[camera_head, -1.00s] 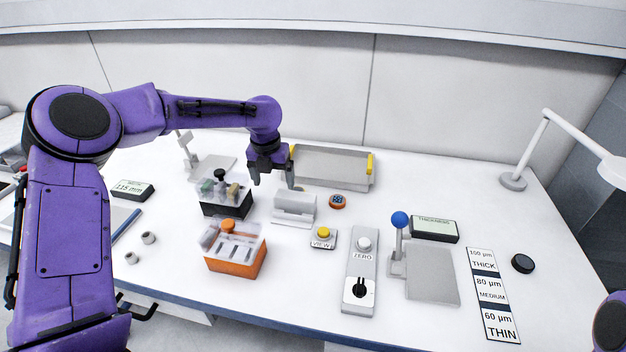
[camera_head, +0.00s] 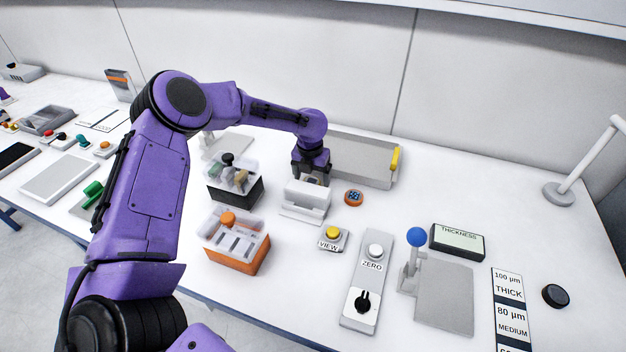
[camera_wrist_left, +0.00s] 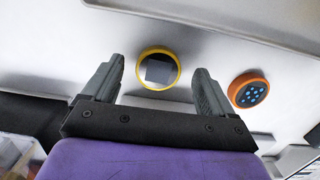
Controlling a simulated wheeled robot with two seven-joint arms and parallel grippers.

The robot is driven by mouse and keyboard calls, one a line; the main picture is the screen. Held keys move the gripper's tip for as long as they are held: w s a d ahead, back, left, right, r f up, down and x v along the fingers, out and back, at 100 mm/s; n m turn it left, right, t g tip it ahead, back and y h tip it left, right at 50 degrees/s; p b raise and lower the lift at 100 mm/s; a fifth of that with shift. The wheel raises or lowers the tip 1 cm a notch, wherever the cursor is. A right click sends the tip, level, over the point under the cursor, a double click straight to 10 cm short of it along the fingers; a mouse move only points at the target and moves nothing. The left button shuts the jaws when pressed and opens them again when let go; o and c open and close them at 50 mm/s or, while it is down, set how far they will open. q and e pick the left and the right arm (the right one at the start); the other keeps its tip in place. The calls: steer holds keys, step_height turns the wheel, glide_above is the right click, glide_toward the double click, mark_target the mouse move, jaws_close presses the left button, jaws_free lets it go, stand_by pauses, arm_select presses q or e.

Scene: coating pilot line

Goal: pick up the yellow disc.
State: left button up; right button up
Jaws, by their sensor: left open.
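The yellow disc (camera_wrist_left: 158,69), a yellow ring around a dark grey square, lies on the white surface in the left wrist view. It shows between the two fingertips of my left gripper (camera_wrist_left: 160,80), which is open with a finger to each side and no visible contact. In the head view my left gripper (camera_head: 311,172) points down just behind the white stand (camera_head: 304,199). There the gripper and stand mostly hide the disc. My right gripper is not in view.
An orange disc with blue dots (camera_head: 354,198) lies right of the stand; it also shows in the left wrist view (camera_wrist_left: 249,92). A grey tray (camera_head: 360,160) with a yellow handle is behind. Dark (camera_head: 236,190) and orange (camera_head: 237,252) boxes stand to the left.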

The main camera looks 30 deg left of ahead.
arm_select(q)
steer(key=shift+a+f, duration=0.1)
steer(key=shift+f, duration=0.4)
steer(key=shift+s, duration=0.2)
steer(key=shift+r, duration=0.1)
steer(key=shift+c, duration=1)
steer(key=c, duration=0.9)
steer(key=shift+c, duration=0.2)
